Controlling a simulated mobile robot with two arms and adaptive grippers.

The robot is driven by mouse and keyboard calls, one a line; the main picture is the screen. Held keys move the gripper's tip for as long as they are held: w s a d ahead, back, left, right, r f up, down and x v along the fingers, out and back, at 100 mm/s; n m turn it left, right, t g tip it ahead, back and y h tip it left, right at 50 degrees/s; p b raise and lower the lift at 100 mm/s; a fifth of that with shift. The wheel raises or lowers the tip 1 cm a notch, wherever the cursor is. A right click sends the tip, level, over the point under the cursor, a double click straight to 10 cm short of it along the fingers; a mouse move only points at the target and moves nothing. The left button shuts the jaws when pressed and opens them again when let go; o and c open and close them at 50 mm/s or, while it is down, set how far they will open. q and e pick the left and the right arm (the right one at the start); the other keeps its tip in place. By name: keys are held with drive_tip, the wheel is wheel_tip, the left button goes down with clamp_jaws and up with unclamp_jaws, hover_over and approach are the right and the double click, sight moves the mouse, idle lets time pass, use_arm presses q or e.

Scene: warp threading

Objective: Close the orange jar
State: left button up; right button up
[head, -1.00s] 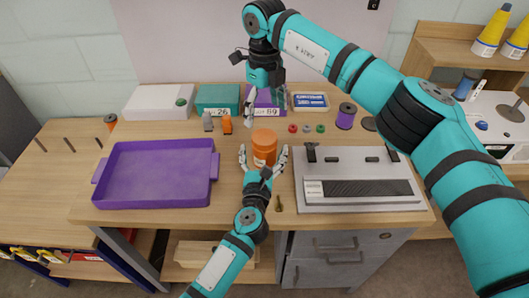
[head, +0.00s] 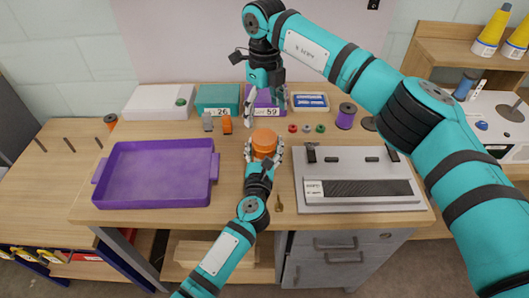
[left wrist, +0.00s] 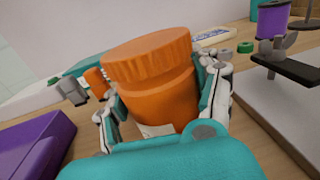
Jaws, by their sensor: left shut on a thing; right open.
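The orange jar (head: 264,142) stands upright on the wooden table, right of the purple tray. In the left wrist view the orange jar (left wrist: 165,95) fills the middle, with a ridged orange lid (left wrist: 148,52) on its top. The lid looks slightly tilted against the body; I cannot tell how firmly it sits. My left gripper (head: 264,154) is shut on the jar's body, with one finger on each side, and they also show in the left wrist view (left wrist: 163,108). My right gripper (head: 265,103) hangs open and empty behind the jar, pointing down, near the purple box.
The purple tray (head: 104,203) is at left, and a grey metal fixture (head: 310,203) is at right. Behind are a small orange object (head: 227,125), a grey piece (head: 207,123), coloured rings (head: 306,128) and a purple spool (head: 346,117). Boxes line the back.

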sight(264, 136)
use_arm(q)
clamp_jaws()
use_arm(e)
drive_tip(key=n, duration=0.4)
drive_tip(key=shift+n, duration=0.4)
drive_tip(key=n, duration=1.7)
drive_tip(key=shift+n, duration=0.4)
drive_tip(key=shift+f, duration=4)
